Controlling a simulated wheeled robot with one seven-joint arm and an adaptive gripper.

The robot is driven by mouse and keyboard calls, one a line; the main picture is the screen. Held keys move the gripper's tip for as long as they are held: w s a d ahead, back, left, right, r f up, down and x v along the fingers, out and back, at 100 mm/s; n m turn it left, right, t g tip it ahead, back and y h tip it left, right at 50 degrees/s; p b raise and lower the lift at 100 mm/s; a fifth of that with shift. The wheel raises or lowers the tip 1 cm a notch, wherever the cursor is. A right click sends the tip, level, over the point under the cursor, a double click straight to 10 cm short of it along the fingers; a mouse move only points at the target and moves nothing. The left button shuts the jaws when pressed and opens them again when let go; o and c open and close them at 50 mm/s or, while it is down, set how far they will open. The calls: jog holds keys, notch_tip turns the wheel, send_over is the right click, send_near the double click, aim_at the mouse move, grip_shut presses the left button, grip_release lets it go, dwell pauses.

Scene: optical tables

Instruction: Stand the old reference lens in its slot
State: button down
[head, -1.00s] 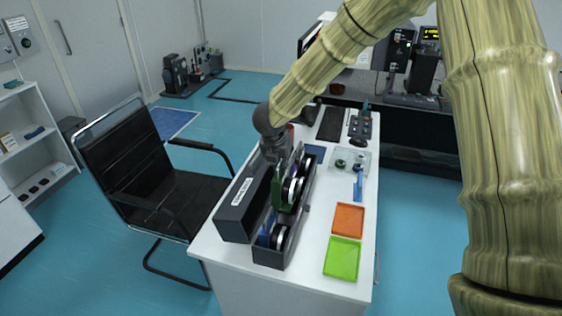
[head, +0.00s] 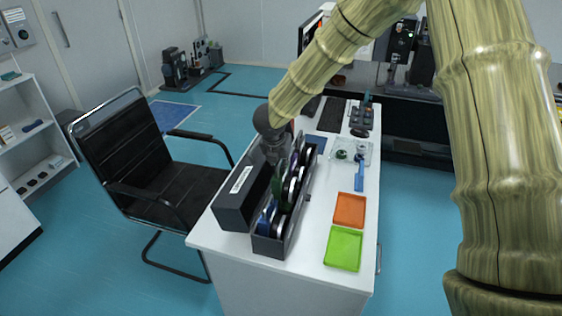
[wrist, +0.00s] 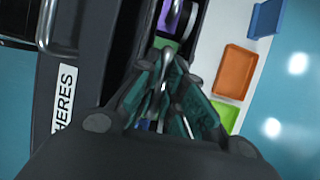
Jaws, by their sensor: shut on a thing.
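My gripper (head: 275,155) is shut on a lens with a dark green mount (head: 278,187), over the long dark lens box (head: 272,246) on the white desk. The held lens stands roughly upright in the row, low between the box walls. I cannot tell whether it touches the slot's bottom. A blue-mounted lens (head: 267,218) stands in the near end of the box, and a purple-mounted one (head: 296,161) stands farther back. In the wrist view my gripper (wrist: 165,75) hides most of the held lens and its slot; a purple mount (wrist: 166,44) shows beyond.
The box's raised lid (head: 238,200), with a white label, stands along the left of the box. Orange (head: 349,210) and green (head: 343,249) trays lie to the right. A clear tray (head: 352,152) and a blue item (head: 359,178) lie behind them. A black chair (head: 125,150) stands left.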

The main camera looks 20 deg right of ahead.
aim_at(281, 174)
jog(key=shift+f+b, duration=1.6)
jog(key=shift+f, duration=0.55)
jog(key=shift+f+b, duration=0.35)
jog(key=shift+f, duration=0.05)
jog(key=c, duration=0.6)
grip_release()
jog(key=shift+c, duration=0.2)
jog(key=shift+r, duration=0.1)
jog(key=shift+r+p, duration=3.1)
jog(key=shift+r, duration=1.3)
